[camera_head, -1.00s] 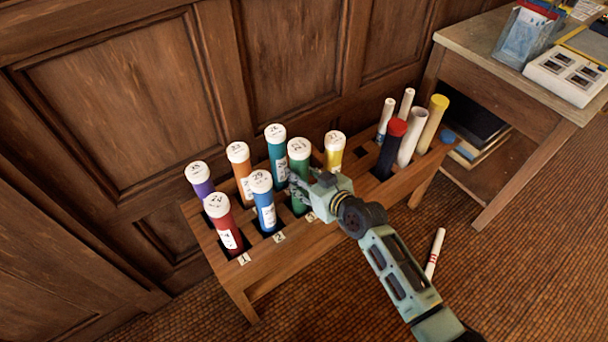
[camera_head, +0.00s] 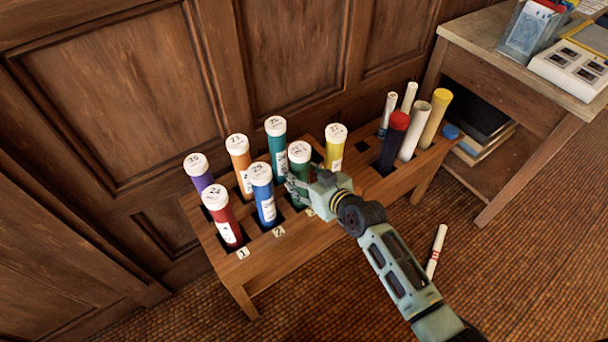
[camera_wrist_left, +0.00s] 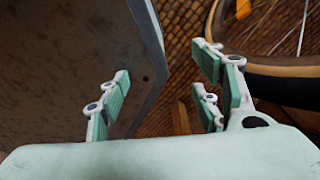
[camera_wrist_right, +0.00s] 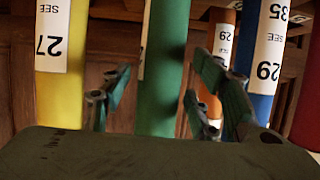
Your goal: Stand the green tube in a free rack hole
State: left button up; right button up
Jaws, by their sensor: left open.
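The green tube (camera_head: 299,168) with a white cap stands upright at the rack's front row, right of the blue tube. Its lower part is hidden behind my right gripper (camera_head: 290,186), so I cannot see the hole edge around it. In the right wrist view the green tube (camera_wrist_right: 163,75) stands between the spread fingers of my right gripper (camera_wrist_right: 158,95), with gaps at both sides. The wooden rack (camera_head: 310,228) has dark square holes; one free hole (camera_head: 361,147) lies right of the yellow tube. My left gripper (camera_wrist_left: 163,95) is open and empty.
Red (camera_head: 225,225), blue (camera_head: 265,202), teal (camera_head: 278,150), orange (camera_head: 241,165), purple (camera_head: 201,177) and yellow (camera_head: 334,152) tubes crowd round the green one. White rolls (camera_head: 412,132) stand at the rack's right. A white marker-like tube (camera_head: 436,252) lies on the floor.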

jog(key=shift+f, duration=0.1)
jog(key=shift+s+d, duration=0.15)
jog(key=shift+s, duration=0.05)
jog(key=v, duration=1.1)
jog(key=shift+d+r, duration=0.2)
jog(key=shift+r, duration=0.1)
jog(key=shift+s, duration=0.1)
